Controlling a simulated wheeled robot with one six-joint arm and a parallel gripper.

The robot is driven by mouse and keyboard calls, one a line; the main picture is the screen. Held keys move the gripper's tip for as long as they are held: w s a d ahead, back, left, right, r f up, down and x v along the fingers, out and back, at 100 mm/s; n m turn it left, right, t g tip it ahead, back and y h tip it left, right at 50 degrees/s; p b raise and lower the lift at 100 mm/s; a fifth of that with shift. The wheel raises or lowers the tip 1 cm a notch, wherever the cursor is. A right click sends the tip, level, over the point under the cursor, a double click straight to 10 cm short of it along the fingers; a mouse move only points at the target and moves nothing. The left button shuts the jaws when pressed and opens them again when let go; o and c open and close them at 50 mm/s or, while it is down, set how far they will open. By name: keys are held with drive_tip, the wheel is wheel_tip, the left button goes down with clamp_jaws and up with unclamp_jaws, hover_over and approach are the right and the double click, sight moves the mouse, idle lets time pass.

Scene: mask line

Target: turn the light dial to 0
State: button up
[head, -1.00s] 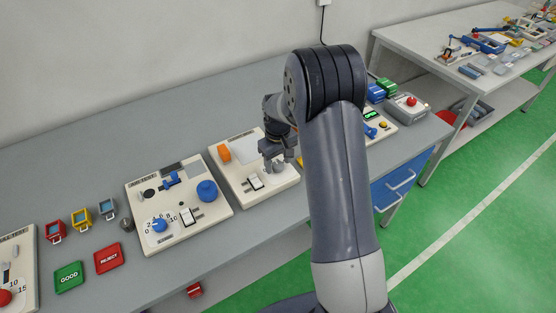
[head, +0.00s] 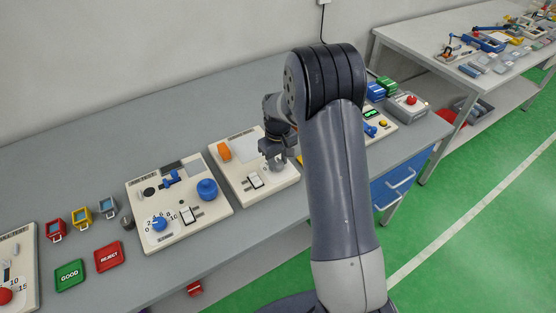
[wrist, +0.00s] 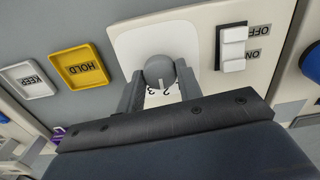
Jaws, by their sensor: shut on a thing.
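The light dial is a round grey knob (wrist: 158,69) on a white plate (wrist: 128,45) in the wrist view. A pale pointer mark on it faces the bottom of the picture, near small upside-down digits that look like 2 and 3; the other digits are hidden. My gripper (wrist: 159,86) has one finger on each side of the knob and is shut on it. In the head view my gripper (head: 277,160) is over the front of the cream panel (head: 225,173), and the knob is mostly covered by the fingers.
A white ON/OFF rocker switch (wrist: 233,47) sits close beside the dial. A yellow HOLD tray (wrist: 80,66) and a pale KEEP tray (wrist: 30,80) lie off the panel. In the head view another panel (head: 160,192) with blue knobs stands to the left.

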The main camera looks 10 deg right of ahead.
sight(278, 163)
drive_tip(key=n+b, duration=0.2)
drive_tip(key=n, duration=0.3)
drive_tip(key=shift+n+b, duration=0.35)
drive_tip(key=shift+n, duration=0.05)
drive_tip(key=n+b, duration=0.1)
drive_tip(key=n, duration=0.5)
drive_tip(key=shift+b, duration=0.3)
drive_tip(key=shift+n, duration=0.5)
drive_tip(key=o, duration=1)
wheel_tip(278, 163, up, 11)
drive_tip(key=shift+b, duration=0.45)
drive_tip(key=shift+f, duration=0.15)
